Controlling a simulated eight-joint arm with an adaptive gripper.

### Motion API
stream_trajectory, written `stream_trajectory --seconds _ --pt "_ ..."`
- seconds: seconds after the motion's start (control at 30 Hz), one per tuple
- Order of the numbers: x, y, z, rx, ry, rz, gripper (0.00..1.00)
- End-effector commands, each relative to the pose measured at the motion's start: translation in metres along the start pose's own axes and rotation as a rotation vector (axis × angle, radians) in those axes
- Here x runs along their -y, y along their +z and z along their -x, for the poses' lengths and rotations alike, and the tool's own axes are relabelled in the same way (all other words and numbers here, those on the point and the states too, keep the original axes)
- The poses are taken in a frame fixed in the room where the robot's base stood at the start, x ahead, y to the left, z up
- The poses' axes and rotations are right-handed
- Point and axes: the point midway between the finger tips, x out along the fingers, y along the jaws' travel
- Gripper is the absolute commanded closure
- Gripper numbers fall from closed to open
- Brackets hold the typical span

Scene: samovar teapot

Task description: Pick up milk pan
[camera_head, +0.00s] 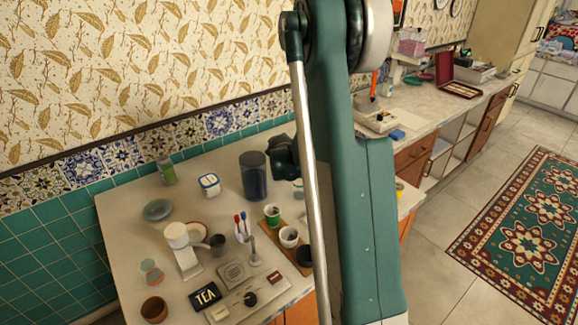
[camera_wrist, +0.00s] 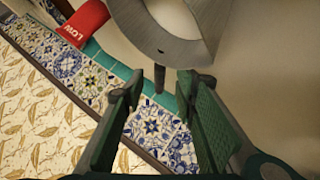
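A grey, round, pan-like vessel (camera_wrist: 168,40), which I take for the milk pan, is at the top of the wrist view. Its upper part is cut off by the frame edge. A short dark handle (camera_wrist: 159,78) sticks out from it toward me. My gripper (camera_wrist: 160,88) is open, with one green-grey finger on each side of the handle's line. The handle's end shows in the gap between the fingertips, and no contact is visible. In the camera_head view my arm covers the middle, and I cannot make out the pan or the fingers there.
A red item marked LOW (camera_wrist: 82,22) lies by the tiled wall strip (camera_wrist: 70,65).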

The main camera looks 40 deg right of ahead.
Motion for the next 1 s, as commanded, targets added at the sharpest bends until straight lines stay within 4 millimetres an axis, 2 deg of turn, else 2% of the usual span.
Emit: stream_trajectory --seconds 0.6,1.0 --pt "0.001 0.0 -0.048 0.0 0.0 -0.001 0.71" --pt "0.0 0.0 -0.05 0.0 0.0 0.0 0.71"
